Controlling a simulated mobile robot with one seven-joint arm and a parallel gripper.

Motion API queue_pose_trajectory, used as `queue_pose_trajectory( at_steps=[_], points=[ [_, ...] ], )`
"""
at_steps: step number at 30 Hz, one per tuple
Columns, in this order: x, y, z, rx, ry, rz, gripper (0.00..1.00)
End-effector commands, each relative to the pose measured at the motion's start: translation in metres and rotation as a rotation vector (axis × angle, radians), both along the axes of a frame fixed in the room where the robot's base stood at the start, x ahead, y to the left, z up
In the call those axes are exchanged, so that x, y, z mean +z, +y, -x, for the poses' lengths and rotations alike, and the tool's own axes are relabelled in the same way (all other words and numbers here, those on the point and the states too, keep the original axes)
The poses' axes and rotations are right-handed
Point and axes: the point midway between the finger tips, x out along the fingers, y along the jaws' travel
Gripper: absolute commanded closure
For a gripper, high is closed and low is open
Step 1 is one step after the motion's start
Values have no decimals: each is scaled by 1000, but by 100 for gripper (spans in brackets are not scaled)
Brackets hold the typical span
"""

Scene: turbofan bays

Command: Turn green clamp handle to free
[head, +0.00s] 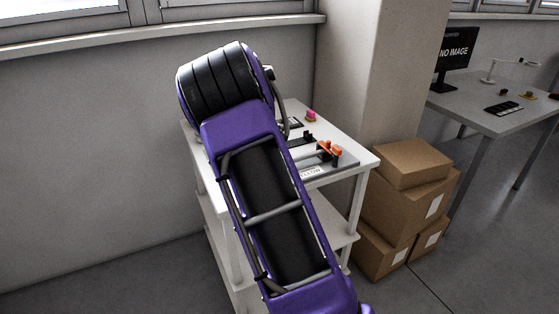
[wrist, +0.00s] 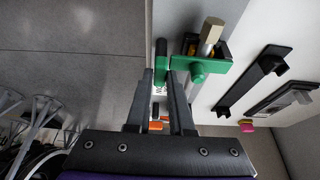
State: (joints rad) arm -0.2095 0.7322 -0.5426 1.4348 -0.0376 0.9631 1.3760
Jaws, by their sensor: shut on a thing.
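The green clamp (wrist: 205,68) is in the wrist view, on the pale bench top, with a brass hex rod (wrist: 210,36) standing out beside it. My gripper (wrist: 161,78) is shut on this handle, one finger on each side of the green piece. Part of the handle between the fingers is hidden. In the head view my purple arm hides the green clamp and my gripper.
An orange clamp (head: 329,149) sits on the white bench (head: 359,158); orange parts also show between my fingers in the wrist view. A pink knob (head: 311,114) and black bracket (wrist: 253,80) are nearby. Cardboard boxes (head: 408,204) stand right of the bench.

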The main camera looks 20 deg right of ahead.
Motion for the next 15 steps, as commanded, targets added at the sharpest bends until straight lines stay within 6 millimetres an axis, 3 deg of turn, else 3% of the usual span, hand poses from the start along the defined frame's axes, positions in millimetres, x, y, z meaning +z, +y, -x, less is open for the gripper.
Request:
queue_pose_trajectory(
  at_steps=[1,6,15],
  points=[
    [0,1,0,-1,1,-1,76],
    [0,0,0,0,0,-1,50],
    [2,1,0,0,0,0,50]
  ],
)
